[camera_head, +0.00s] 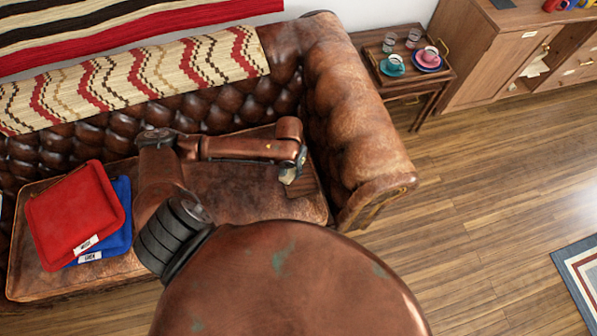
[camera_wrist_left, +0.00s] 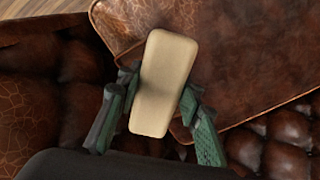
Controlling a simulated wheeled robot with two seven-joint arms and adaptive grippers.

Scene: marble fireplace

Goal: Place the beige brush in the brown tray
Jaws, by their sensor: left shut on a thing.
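The beige brush (camera_wrist_left: 165,82) lies between the two green fingers of my left gripper (camera_wrist_left: 155,110) in the left wrist view, and the gripper is shut on it. In the head view the left gripper (camera_head: 293,172) is over the right end of the sofa seat, near the armrest, and a small pale part of the brush (camera_head: 288,176) shows below it. A brown tray (camera_head: 385,77) with a metal handle lies on the side table beyond the armrest, far from the gripper. My right gripper is not in view.
The high sofa armrest (camera_head: 355,110) stands between the gripper and side table. A wooden cabinet (camera_head: 495,50) stands at upper right.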

